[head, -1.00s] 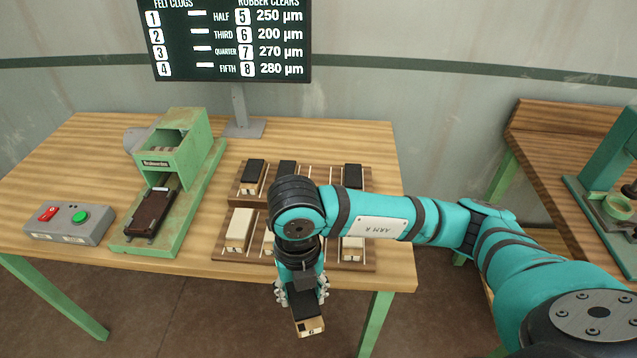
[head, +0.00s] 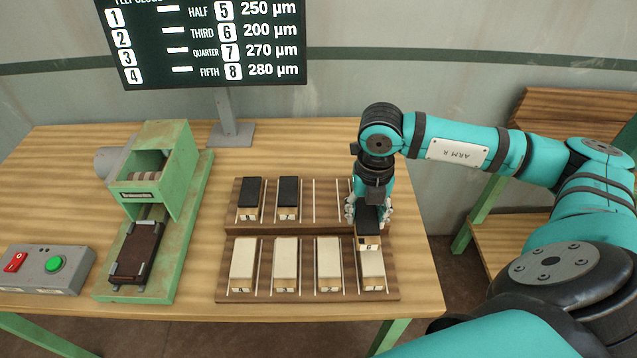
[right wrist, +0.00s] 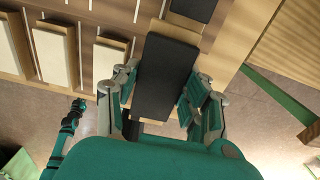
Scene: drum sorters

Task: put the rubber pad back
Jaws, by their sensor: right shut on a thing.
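My right gripper (head: 369,212) is shut on a rubber pad (head: 368,226), a pale wooden block with a black top. It holds the pad over the right end of the wooden rack (head: 222,262), in front of part of the rightmost felt block. In the right wrist view, the pad's black face (right wrist: 165,80) lies between the fingers. Two other black-topped pads (head: 251,193) (head: 287,194) sit in the rack's back row, at the left. The third back-row place (head: 328,200) is bare. Another black pad (right wrist: 195,8) shows at the top of the wrist view.
Several cream felt blocks (head: 285,262) fill the front row. A green machine (head: 160,170) with a dark brown block (head: 137,250) stands left of the rack. A button box (head: 45,268) is at far left, a screen (head: 200,45) behind.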

